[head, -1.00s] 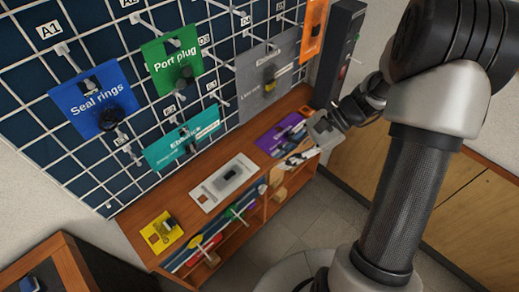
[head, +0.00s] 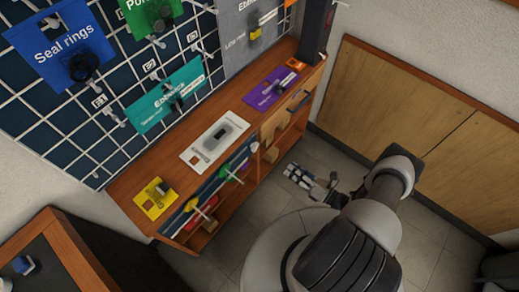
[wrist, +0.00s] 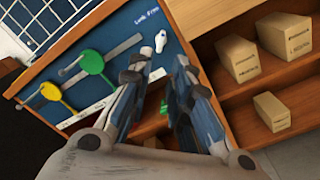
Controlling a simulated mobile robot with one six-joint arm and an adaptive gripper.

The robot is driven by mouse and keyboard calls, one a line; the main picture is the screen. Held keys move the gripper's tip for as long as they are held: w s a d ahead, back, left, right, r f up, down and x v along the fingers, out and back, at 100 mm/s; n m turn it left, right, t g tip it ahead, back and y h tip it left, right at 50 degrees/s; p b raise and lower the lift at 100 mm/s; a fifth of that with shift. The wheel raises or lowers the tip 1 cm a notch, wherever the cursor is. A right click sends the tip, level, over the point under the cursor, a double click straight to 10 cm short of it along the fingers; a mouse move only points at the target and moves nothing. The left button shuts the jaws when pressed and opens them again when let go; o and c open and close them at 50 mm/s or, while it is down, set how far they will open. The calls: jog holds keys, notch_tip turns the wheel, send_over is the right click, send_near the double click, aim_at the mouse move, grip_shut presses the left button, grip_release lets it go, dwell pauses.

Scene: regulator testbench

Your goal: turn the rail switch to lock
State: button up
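The likely rail switch is a small white knob (wrist: 160,42) on a blue panel (wrist: 130,20), beside small lettering that seems to read "Lock" and "Free". The panel is on the bench front; in the head view the knob is too small to read clearly. My gripper (wrist: 160,68) is open and empty, its two fingers apart, with the knob beyond the fingertips in the wrist view. In the head view my gripper (head: 298,176) hangs in front of the bench, apart from it. A green part between the fingers is mostly hidden.
A green-handled slider (wrist: 91,62) and a yellow-handled slider (wrist: 50,91) sit on the same panel. Shelves with several cardboard boxes (wrist: 285,36) lie to the right. Above, the bench top (head: 165,165) carries coloured cards and a white plate (head: 214,139). The floor before the bench is clear.

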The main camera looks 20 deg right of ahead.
aim_at(255, 147)
jog(key=b+x, duration=0.2)
jog(key=x, duration=1.5)
jog(key=shift+f+b, duration=0.25)
jog(key=shift+b, duration=0.1)
jog(key=shift+w+a, duration=0.1)
jog(key=shift+c, duration=0.5)
grip_shut()
